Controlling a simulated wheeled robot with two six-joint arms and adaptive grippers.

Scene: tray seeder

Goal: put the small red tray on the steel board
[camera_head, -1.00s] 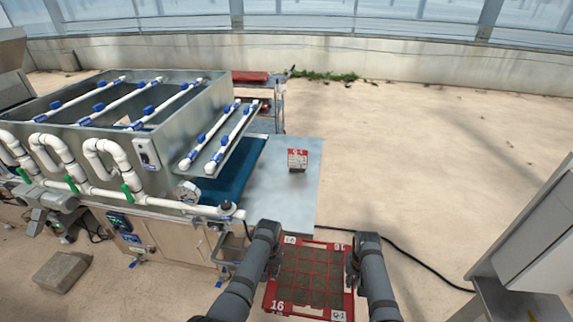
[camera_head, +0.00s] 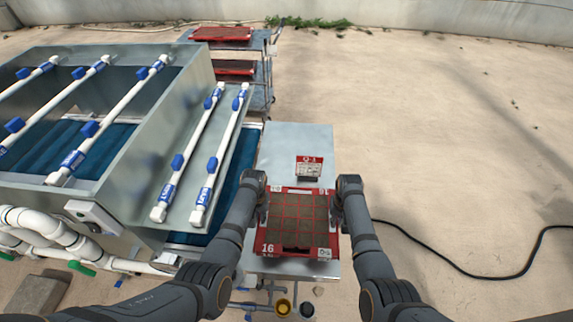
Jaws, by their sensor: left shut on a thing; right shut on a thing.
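The small red tray (camera_head: 262,248) has a red grid over dark soil and a "16" on its front left corner. Both my grippers hold it by its sides, the left gripper (camera_head: 262,190) at its left edge and the right gripper (camera_head: 338,192) at its right edge. Both are shut on it. The tray is over the steel board (camera_head: 285,145), which shows behind it and in front of it. I cannot tell whether the tray touches the board. A small red and white sign (camera_head: 309,167) stands on the board just behind the tray.
The seeder's metal housing (camera_head: 190,110), with white pipes and blue valves, is at the left, beside a blue belt (camera_head: 246,150). A cart with red trays (camera_head: 222,34) stands behind. A black cable (camera_head: 450,268) lies on the open floor at the right.

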